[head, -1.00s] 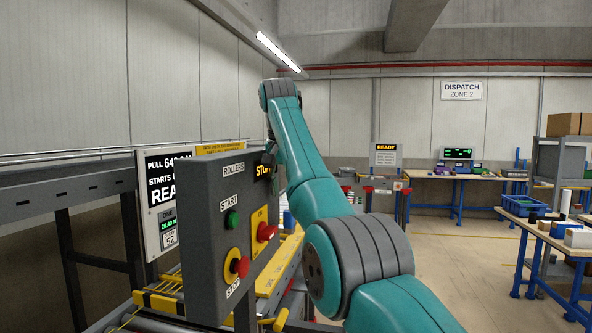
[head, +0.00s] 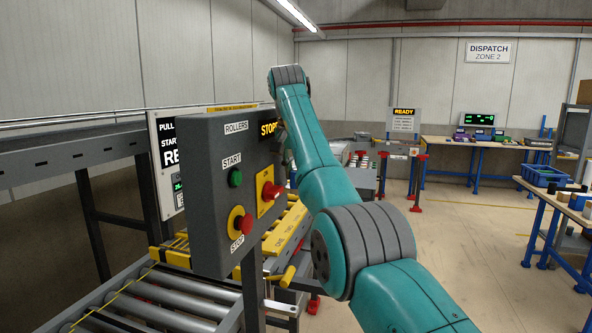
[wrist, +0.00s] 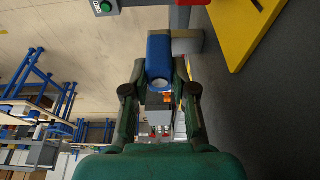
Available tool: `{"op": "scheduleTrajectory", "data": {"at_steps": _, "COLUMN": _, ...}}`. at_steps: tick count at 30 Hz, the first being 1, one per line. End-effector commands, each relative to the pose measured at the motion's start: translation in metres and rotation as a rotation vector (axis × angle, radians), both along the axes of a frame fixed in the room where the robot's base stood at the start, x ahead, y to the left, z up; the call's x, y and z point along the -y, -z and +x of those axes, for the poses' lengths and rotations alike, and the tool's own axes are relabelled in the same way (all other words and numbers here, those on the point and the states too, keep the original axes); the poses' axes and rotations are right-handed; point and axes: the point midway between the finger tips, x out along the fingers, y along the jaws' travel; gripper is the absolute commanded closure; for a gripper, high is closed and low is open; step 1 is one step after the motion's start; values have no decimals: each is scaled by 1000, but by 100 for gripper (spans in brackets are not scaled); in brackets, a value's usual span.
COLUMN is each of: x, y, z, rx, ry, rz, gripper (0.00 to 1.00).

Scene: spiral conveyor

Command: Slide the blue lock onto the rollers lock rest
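The blue lock (wrist: 160,56) shows in the wrist view as a blue body with a pale round end, between the two fingers of my gripper (wrist: 160,72). The fingers appear closed on its sides. In the head view my gripper is mostly hidden behind my arm and the panel edge, and the lock cannot be made out. The grey rollers panel (head: 205,190) stands left of my arm, with a yellow plate carrying a red knob (head: 270,190) on its face. I cannot single out the lock rest. In the wrist view a dark surface with a yellow patch (wrist: 250,28) lies to the right.
The panel has a green start button (head: 235,178) and a red stop button (head: 243,224). A roller conveyor (head: 150,305) with yellow rails runs below and behind it. A workbench with a blue crate (head: 545,175) stands at the right. The floor between is open.

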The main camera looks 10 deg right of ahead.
Motion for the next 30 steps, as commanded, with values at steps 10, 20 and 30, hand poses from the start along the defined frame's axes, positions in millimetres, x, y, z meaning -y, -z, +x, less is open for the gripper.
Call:
{"op": "scheduleTrajectory", "data": {"at_steps": 10, "x": 0, "y": 0, "z": 0, "rx": 1, "ry": 0, "rz": -1, "gripper": 100}}
{"op": "scheduleTrajectory", "data": {"at_steps": 20, "x": 0, "y": -10, "z": 0, "rx": 2, "ry": 0, "rz": 0, "gripper": 100}}
{"op": "scheduleTrajectory", "data": {"at_steps": 30, "x": 0, "y": -21, "z": 0, "rx": 0, "ry": 0, "rz": 0, "gripper": 100}}
